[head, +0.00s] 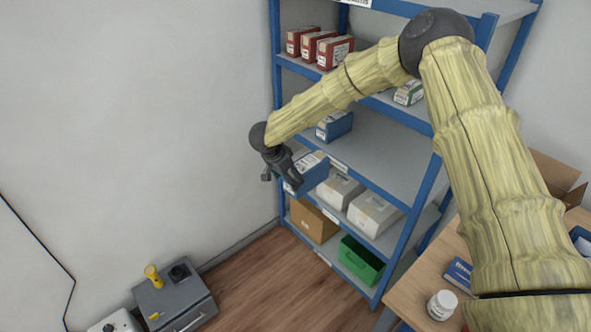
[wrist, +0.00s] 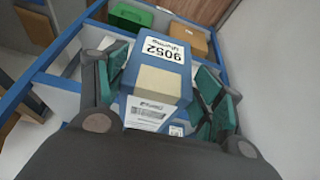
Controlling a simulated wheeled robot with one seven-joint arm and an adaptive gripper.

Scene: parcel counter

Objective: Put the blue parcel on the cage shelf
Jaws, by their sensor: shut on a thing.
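A blue parcel (head: 315,173) with pale labels is held by my gripper (head: 292,176) in front of the left side of the blue-framed shelf rack (head: 398,158). In the wrist view the blue parcel (wrist: 158,68) sits between both fingers and carries a white label reading 9052. My gripper (wrist: 160,88) is shut on it. Another blue box (head: 337,125) stands on the rack's middle shelf at the left. I see no separate cage, only this open rack.
White boxes (head: 373,214) stand on a lower shelf. A brown carton (head: 313,220) and a green bin (head: 361,260) sit at the bottom. Red boxes (head: 334,52) are on an upper shelf. The middle shelf is bare right of its blue box. A wooden table (head: 408,296) is at right.

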